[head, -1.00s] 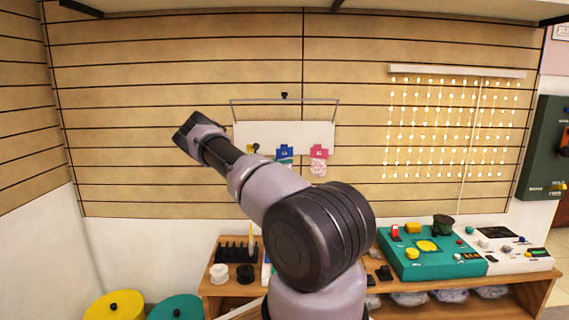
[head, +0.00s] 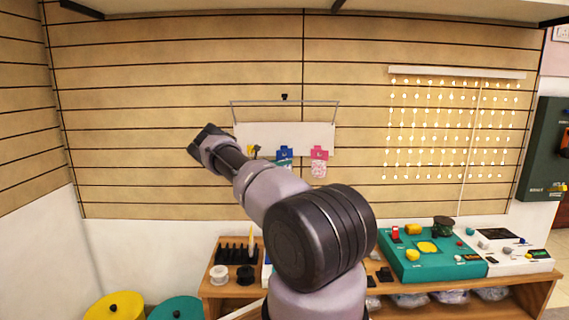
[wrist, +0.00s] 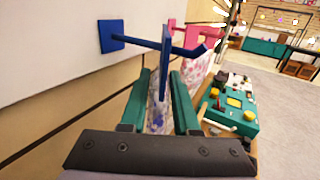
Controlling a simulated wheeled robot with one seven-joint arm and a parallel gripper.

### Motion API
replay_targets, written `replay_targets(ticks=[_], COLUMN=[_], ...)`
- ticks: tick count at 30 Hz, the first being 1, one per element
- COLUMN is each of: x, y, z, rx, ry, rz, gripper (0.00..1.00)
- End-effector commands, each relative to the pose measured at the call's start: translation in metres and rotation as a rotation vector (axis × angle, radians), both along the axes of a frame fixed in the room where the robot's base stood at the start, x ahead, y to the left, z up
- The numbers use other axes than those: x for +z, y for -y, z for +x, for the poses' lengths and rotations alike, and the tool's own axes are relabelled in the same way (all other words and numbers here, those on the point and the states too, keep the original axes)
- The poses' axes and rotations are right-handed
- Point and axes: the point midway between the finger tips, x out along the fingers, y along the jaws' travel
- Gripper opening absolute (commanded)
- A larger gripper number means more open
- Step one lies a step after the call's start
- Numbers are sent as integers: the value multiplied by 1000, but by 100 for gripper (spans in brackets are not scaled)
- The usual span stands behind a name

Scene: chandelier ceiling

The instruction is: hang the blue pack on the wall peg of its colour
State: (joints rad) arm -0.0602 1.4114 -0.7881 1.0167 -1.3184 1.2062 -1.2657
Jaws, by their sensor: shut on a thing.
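The blue pack (wrist: 157,112) is a clear bag with a blue header card, seen nearly edge-on in the wrist view. My gripper (wrist: 158,95) has its teal fingers shut on the bag below the header. The blue wall peg (wrist: 113,36) has a square base on the white board and a rod with an upturned tip. The rod shows on both sides of the header; the hole itself is hidden. In the head view the blue header (head: 284,153) is upright in front of the board, and my arm partly hides the pack.
A pink pack (head: 319,168) hangs on a pink peg just right of the blue one. A yellow peg (head: 253,151) is to the left. The white board (head: 305,134) is close behind. A teal console (head: 425,250) stands on the shelf below right.

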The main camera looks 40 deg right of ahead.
Motion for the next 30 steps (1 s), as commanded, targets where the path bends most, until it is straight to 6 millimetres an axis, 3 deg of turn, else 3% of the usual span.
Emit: replay_targets(ticks=[12, 13, 15, 16, 25, 30], x=[0, 0, 0, 0, 0, 0], y=[0, 0, 0, 0, -1, -18], z=[0, 0, 0, 0, 0, 2], rx=[0, 0, 0, 0, 0, 3], ry=[1, 1, 1, 1, 0, 0], rz=[0, 0, 0, 0, 0, 1], gripper=[0, 33, 60, 65, 65, 65])
